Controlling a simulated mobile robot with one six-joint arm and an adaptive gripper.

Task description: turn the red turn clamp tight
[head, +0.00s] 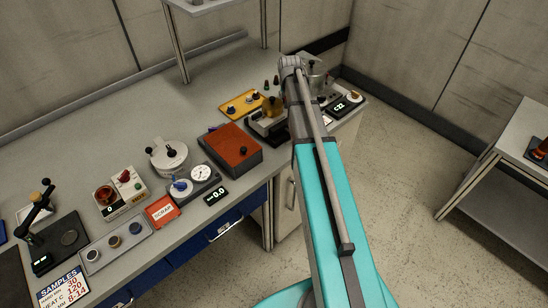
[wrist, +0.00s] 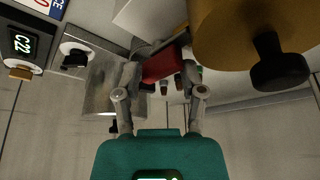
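The red turn clamp (wrist: 163,65) shows in the wrist view as a red block at the upper middle, partly covered by grey parts. My gripper (wrist: 161,72) has one finger on each side of it, with the red block filling most of the space between the fingertips. I cannot tell whether the fingers press on it or stand slightly apart. In the head view my arm (head: 325,190) reaches over the far right end of the bench; the gripper and the clamp are hidden there.
In the wrist view a large amber cylinder (wrist: 235,40) with a black knob (wrist: 280,63) is close on the right. A box with a C22 display (wrist: 22,42) is at upper left. On the bench, an orange-topped box (head: 230,147) stands left of my arm.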

